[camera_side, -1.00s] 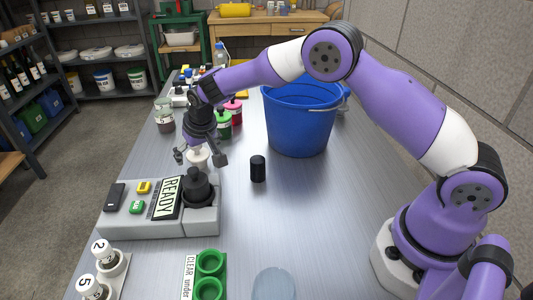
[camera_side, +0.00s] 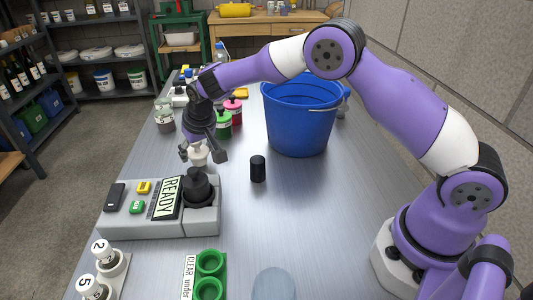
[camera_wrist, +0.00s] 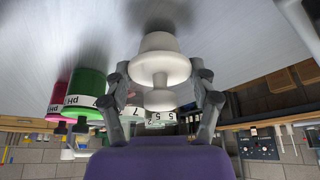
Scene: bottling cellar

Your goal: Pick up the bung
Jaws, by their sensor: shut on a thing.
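The bung (camera_wrist: 160,62) is a white stopper with a wide rounded body and a narrower neck and knob. In the wrist view it sits between my two fingers. My gripper (camera_wrist: 160,78) is shut on it, with one finger on each side of its narrower part. In the side view the white bung (camera_side: 198,157) shows beneath my gripper (camera_side: 203,149), just behind the grey device, and the fingers partly hide it. I cannot tell for certain whether its base touches the bench.
A grey device (camera_side: 150,222) with a READY display and black post stands in front. A black cylinder (camera_side: 258,169) stands to the right, with a blue bucket (camera_side: 298,125) behind it. Green (camera_side: 223,125) and pink (camera_side: 235,112) jars stand behind my gripper. Bench right of the cylinder is clear.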

